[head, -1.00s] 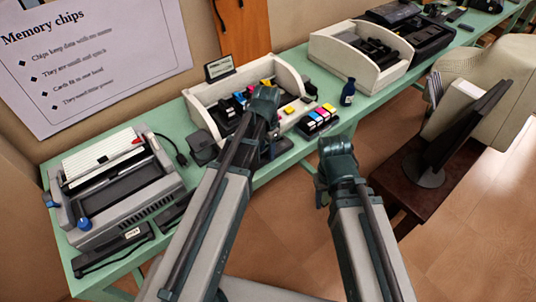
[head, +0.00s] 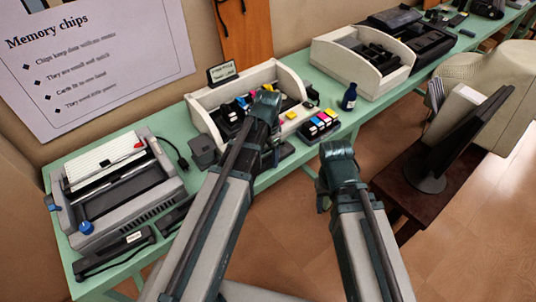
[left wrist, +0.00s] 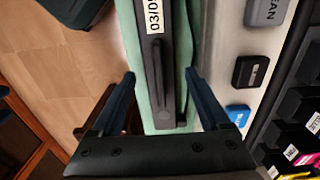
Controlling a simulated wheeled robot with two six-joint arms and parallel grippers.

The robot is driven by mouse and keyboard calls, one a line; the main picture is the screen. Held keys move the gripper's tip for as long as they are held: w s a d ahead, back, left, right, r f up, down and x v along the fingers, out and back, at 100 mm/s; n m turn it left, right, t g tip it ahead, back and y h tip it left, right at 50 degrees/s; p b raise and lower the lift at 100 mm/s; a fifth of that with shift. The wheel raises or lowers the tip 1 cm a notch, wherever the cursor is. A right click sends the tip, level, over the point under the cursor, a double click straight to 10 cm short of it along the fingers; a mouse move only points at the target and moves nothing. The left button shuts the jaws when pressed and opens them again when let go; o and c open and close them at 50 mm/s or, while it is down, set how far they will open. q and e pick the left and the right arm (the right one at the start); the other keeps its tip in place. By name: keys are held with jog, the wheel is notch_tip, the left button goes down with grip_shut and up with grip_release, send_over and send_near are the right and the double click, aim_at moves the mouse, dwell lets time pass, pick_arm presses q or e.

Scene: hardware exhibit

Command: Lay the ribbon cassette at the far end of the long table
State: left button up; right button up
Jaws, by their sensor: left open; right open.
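A long black cassette-like bar with a white label (left wrist: 162,60) lies along the front edge of the green table in the left wrist view. I take it to be the ribbon cassette. My left gripper (head: 267,98) is over the front of the opened cream printer. In the left wrist view its two fingers (left wrist: 160,100) are open, one on each side of the bar, and I cannot tell whether they touch it. In the head view the bar is mostly hidden by that gripper. My right gripper (head: 336,150) is open and empty over the floor in front of the table.
The green table (head: 262,180) runs to the upper right. The cream printer (head: 290,82), a block of colour cartridges (head: 318,126), a dark bottle (head: 349,97) and a second open machine (head: 363,55) stand on it. A typewriter-like machine (head: 115,190) is at left. A monitor (head: 455,150) stands at right.

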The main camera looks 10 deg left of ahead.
aim_at(268, 154)
pick_arm(q)
notch_tip(268, 154, up, 12)
jog(key=p, duration=1.2)
jog(key=s+d+n, duration=0.2)
jog(key=s+d, duration=0.2)
jog(key=s, duration=0.3)
jog(key=s+d+n+y, duration=0.1)
jog(key=s+d, duration=0.4)
jog(key=s, duration=0.2)
jog(key=shift+d+n, duration=0.25)
jog(key=shift+n, duration=0.15)
jog(key=shift+s, duration=0.1)
